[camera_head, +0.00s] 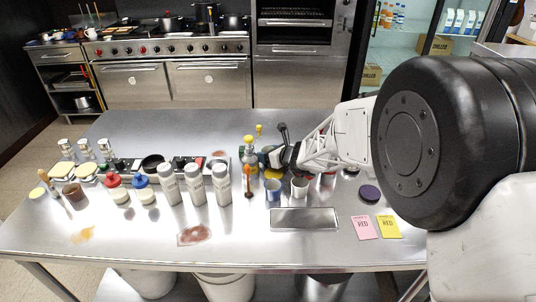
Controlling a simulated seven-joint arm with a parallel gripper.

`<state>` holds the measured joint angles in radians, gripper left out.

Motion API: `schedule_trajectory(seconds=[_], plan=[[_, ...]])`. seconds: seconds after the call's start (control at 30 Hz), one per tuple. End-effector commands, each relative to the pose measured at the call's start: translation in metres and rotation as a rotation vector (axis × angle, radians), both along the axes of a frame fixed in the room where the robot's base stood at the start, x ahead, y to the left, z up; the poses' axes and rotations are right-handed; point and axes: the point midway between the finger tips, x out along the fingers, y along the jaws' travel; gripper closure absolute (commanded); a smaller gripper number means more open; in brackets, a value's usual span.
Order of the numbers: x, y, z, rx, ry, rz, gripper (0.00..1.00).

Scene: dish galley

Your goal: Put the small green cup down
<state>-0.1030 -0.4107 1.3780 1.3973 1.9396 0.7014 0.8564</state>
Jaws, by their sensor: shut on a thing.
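My gripper (277,158) reaches in from the right over the back middle of the steel table. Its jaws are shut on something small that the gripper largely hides. A dark greenish patch (264,156) shows at its left side, and I take it to be the small green cup, though its shape and tilt are unclear. I cannot tell whether it touches the table. A blue-grey cup (273,190) and a white cup (299,188) stand in front of the gripper.
A yellow-capped bottle (250,157) stands just left of the gripper. A shallow metal tray (304,219) lies in front of the cups. Three white bottles (195,184) stand to the left. A dark round lid (369,193) and pink card (365,227) lie right.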

Motion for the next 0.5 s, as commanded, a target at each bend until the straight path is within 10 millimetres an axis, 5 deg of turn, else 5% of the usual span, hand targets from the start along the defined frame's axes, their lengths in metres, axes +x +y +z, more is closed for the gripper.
schedule_trajectory(seconds=[0.47, 0.5], plan=[[0.0006, -0.0001, -0.0032, 0.0, -0.003, 0.001, 0.66], [0.0006, -0.0002, -0.0028, 0.0, -0.003, 0.001, 0.35]])
